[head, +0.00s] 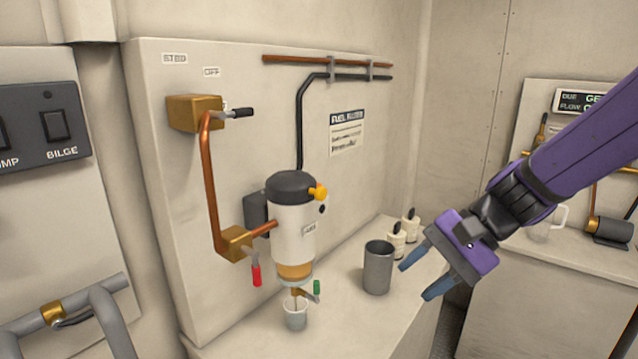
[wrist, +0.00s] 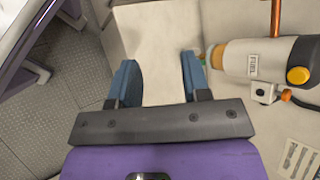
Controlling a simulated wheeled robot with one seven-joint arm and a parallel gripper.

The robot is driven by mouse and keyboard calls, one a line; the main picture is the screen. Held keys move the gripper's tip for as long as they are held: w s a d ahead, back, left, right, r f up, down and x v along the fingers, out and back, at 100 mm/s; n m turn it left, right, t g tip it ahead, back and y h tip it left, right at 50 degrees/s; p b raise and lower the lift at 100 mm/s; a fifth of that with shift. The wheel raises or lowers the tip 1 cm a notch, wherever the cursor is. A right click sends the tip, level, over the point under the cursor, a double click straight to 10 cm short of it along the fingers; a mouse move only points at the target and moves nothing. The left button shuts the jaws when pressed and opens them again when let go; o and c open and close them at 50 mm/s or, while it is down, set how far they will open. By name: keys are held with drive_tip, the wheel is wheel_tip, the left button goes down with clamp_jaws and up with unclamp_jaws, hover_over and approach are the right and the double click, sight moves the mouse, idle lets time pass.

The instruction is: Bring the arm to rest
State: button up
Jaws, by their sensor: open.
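My gripper (head: 413,279) is purple with two blue fingers, spread apart with nothing between them. In the head view it hangs in the air at the right of the bench, with its fingers near a grey metal cup (head: 378,268). I cannot tell the exact gap to the cup. In the wrist view the open fingers (wrist: 158,82) point over the pale bench top, and the fuel filter is to their right. My purple arm reaches in from the upper right of the head view.
A fuel filter (head: 293,225) with a small cup (head: 296,314) below it is on the left. Small white bottles (head: 397,243) stand behind the metal cup. A red-handled valve (head: 256,275) juts out. A switch panel (head: 45,125) is at far left. Another bench (head: 560,290) stands at right.

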drive_tip(key=s+d+r+n+t+h, duration=0.3)
drive_tip(key=s+d+r+h, duration=0.1)
drive_tip(key=d, duration=0.3)
drive_tip(key=s+d+r+n+t+h, duration=0.3)
drive_tip(key=s+d+r+h, duration=0.2)
drive_tip(key=d, duration=0.3)
drive_tip(key=shift+s+d+r, duration=0.15)
drive_tip(key=shift+s+r, duration=0.1)
drive_tip(key=shift+s, duration=0.5)
